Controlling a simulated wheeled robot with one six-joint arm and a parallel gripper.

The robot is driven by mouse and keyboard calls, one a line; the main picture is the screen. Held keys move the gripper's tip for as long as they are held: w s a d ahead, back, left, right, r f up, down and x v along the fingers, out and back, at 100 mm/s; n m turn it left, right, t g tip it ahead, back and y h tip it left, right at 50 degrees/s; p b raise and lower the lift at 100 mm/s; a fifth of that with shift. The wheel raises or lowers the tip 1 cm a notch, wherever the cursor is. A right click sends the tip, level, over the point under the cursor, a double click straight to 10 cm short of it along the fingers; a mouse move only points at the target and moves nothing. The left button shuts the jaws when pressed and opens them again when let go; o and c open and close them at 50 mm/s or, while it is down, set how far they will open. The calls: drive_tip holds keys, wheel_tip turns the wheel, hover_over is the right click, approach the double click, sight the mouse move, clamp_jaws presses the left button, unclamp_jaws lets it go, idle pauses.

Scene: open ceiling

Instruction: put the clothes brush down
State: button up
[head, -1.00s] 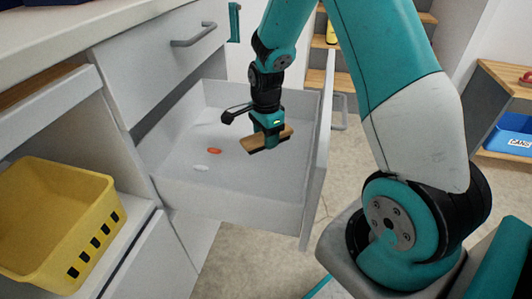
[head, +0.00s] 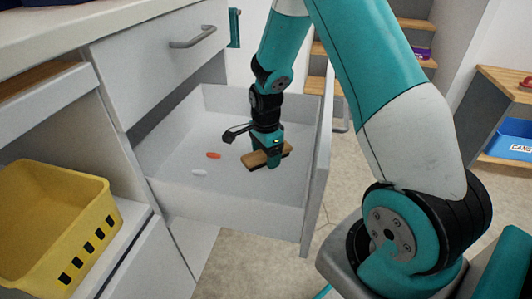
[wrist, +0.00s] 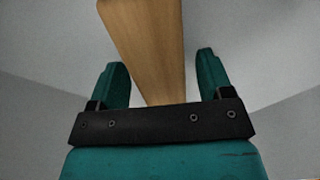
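The clothes brush (head: 256,159) has a wooden back with dark bristles below. It is low inside the open drawer (head: 235,208), on the right side, and appears to rest on the drawer floor. My gripper (head: 270,157) points down over it, with a finger in front of its near side. In the wrist view, the brush's wooden back (wrist: 150,45) runs between the two teal fingers of my gripper (wrist: 163,75). A clear gap shows between the wood and the right finger; the left finger is close to or touching the wood. The bristles are hidden in the wrist view.
An orange item (head: 214,155) and a white item (head: 199,173) lie left of the brush in the drawer. The drawer's walls surround my gripper. A yellow basket (head: 88,190) sits on a shelf at left. A blue bin (head: 506,143) is at far right.

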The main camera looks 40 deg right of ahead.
wheel_tip(320, 180, up, 12)
drive_tip(key=p, duration=0.5)
drive_tip(key=s+a+r+n+y, duration=0.1)
drive_tip(key=s+a+r+n, duration=0.1)
drive_tip(key=a+r+n, duration=0.45)
drive_tip(key=s+a+r+n+y, duration=0.1)
drive_tip(key=s+a+r+n, duration=0.4)
drive_tip(key=s+a+n, duration=0.3)
drive_tip(key=s+a+r+n+y, duration=0.2)
drive_tip(key=s+a+r+n, duration=0.2)
drive_tip(key=s+a+n, duration=0.3)
drive_tip(key=s+n, duration=0.5)
drive_tip(key=shift+s+a+r, duration=0.15)
drive_tip(key=shift+a+r, duration=0.25)
wheel_tip(320, 180, up, 31)
drive_tip(key=p, duration=3.1)
drive_tip(key=shift+r, duration=0.15)
